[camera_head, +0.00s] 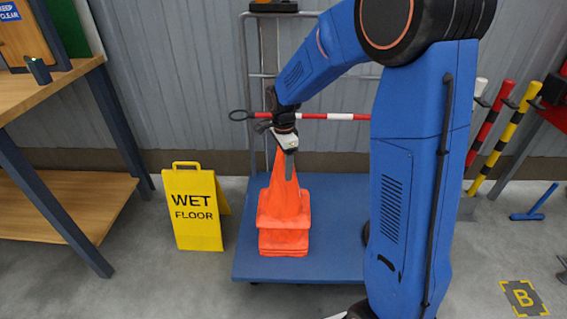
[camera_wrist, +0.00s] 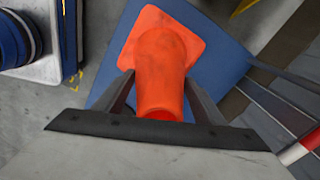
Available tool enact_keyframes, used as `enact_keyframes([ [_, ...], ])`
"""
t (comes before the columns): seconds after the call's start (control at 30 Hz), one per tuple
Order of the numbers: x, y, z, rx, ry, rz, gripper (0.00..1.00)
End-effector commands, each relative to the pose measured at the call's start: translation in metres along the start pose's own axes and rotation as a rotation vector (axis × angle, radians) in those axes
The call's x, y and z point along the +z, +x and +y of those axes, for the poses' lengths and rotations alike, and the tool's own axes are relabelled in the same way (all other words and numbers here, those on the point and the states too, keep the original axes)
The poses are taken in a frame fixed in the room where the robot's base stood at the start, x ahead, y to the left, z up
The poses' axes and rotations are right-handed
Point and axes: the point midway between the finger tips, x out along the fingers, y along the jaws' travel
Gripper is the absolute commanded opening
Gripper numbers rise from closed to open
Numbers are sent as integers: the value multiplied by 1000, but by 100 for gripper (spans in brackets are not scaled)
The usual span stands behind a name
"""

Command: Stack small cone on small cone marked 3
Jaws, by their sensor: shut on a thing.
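An orange cone (camera_head: 284,197) stands upright over one or more other orange cone bases (camera_head: 283,243) on the blue trolley deck. Its base sits just above the lower bases, and I cannot tell whether it is fully seated. My gripper (camera_head: 284,160) is shut on this cone near its top. In the wrist view the cone (camera_wrist: 162,60) lies between the two fingers of my gripper (camera_wrist: 160,85), its square base beyond them. No number 3 shows on any cone, and the lower cones' bodies are hidden.
The blue trolley deck (camera_head: 340,230) has free room right of the cones. A yellow wet floor sign (camera_head: 192,212) stands close on the left. A workbench (camera_head: 50,95) is at the far left. A red and white bar (camera_head: 335,116) runs behind my gripper.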

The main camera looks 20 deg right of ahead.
Motion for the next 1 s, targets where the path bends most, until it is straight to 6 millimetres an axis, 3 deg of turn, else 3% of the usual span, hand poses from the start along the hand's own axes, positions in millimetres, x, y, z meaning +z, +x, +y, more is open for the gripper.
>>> enact_keyframes([
  [1.0,0,40,0,1,0,0,22],
])
